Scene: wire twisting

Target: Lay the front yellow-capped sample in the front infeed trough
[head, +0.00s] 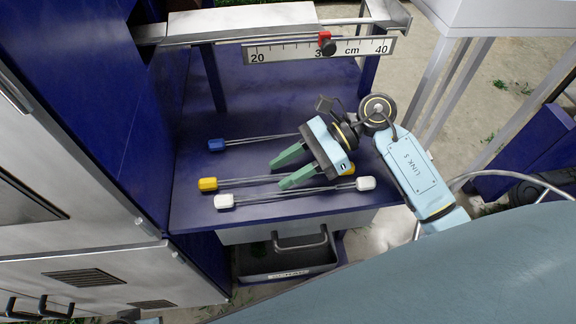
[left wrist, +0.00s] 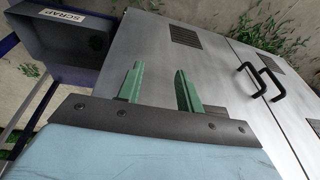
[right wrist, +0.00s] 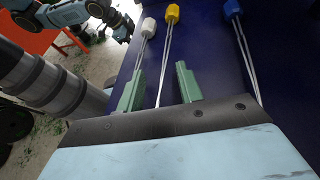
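The yellow-capped sample (head: 208,184) lies on the blue table, a pair of thin wires with a yellow cap at its left end. A bit of yellow shows at its right end, mostly behind my right gripper. My right gripper (head: 280,174) is open and empty over the wires. In the right wrist view the yellow cap (right wrist: 172,13) is ahead, and its wires run down between the open fingers (right wrist: 159,88). I cannot tell the height gap. My left gripper (left wrist: 158,88) is open and empty, facing a grey cabinet. I cannot clearly identify the front infeed trough.
A white-capped sample (head: 224,201) lies just in front, close to the yellow one. A blue-capped sample (head: 216,145) lies behind. A metal rail (head: 242,20) and a centimetre ruler (head: 280,51) stand at the back. A scrap bin (head: 250,268) sits below the table front.

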